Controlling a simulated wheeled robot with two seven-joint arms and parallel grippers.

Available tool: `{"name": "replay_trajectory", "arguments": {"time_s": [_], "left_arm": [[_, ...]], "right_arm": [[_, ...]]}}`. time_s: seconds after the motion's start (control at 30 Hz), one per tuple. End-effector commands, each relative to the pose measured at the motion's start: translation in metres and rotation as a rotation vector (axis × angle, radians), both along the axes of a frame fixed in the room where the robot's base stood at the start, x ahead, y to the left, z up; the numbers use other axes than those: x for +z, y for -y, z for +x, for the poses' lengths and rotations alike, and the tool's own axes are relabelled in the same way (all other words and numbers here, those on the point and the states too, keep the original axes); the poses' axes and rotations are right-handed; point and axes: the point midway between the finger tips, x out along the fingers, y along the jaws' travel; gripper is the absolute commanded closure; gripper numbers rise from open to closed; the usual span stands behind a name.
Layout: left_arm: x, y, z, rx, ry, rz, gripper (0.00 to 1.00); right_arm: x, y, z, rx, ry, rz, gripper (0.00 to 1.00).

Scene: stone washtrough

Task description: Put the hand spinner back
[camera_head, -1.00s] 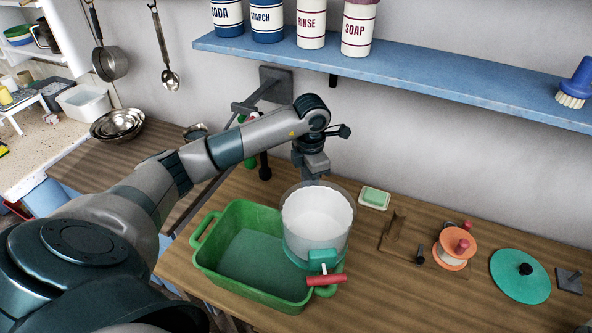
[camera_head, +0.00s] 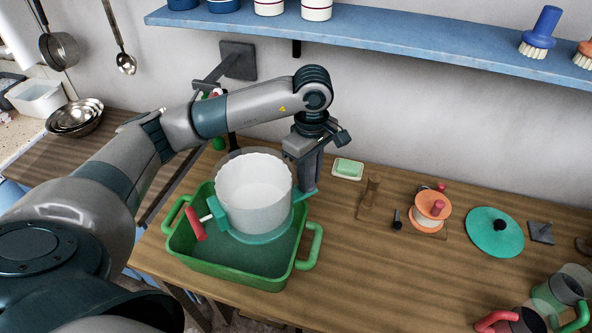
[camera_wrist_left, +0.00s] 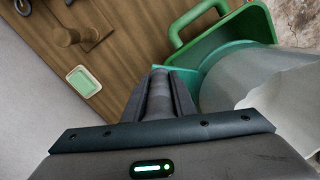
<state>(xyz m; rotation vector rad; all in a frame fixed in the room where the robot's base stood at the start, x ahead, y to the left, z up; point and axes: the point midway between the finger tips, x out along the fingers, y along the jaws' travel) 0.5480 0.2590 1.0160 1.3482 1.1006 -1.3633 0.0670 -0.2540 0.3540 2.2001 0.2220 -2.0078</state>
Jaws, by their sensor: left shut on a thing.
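The hand spinner (camera_head: 253,194) has a pale drum in a clear shell, a teal base ring and a red crank grip at its left. It is upright over the green tub (camera_head: 308,258); I cannot tell whether it touches the tub floor. My left gripper (camera_head: 307,188) is shut on a teal part at the spinner's right side. In the left wrist view, my left gripper's fingers (camera_wrist_left: 163,92) meet the teal ring, with the drum (camera_wrist_left: 285,100) to the right and the tub's handle (camera_wrist_left: 182,28) beyond. My right gripper is not in view.
A soap dish (camera_head: 348,168), a wooden stand (camera_head: 368,195), an orange spool (camera_head: 432,208) and a teal lid (camera_head: 495,232) line the counter to the right. Cups (camera_head: 568,285) stand at the lower right. A blue shelf (camera_head: 400,35) runs above.

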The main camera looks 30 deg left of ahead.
Motion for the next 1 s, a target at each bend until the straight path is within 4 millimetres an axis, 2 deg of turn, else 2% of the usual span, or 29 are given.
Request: {"name": "replay_trajectory", "arguments": {"time_s": [0.2, 0.4, 0.5, 0.7, 1.0], "left_arm": [[0.004, 0.031, -0.031, -0.55, 0.004, 0.003, 1.0], [0.006, 0.048, -0.063, -1.002, 0.003, 0.002, 1.0], [0.006, 0.051, -0.075, -1.165, 0.002, 0.003, 1.0], [0.006, 0.055, -0.089, -1.342, 0.001, 0.0, 1.0], [0.006, 0.056, -0.091, -1.371, 0.001, 0.0, 1.0]], "right_arm": [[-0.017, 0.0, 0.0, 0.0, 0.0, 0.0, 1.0], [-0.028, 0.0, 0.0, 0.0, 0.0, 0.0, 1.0], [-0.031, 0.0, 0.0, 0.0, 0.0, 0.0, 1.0], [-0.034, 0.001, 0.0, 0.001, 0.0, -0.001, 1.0], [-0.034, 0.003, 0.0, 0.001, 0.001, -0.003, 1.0]]}}
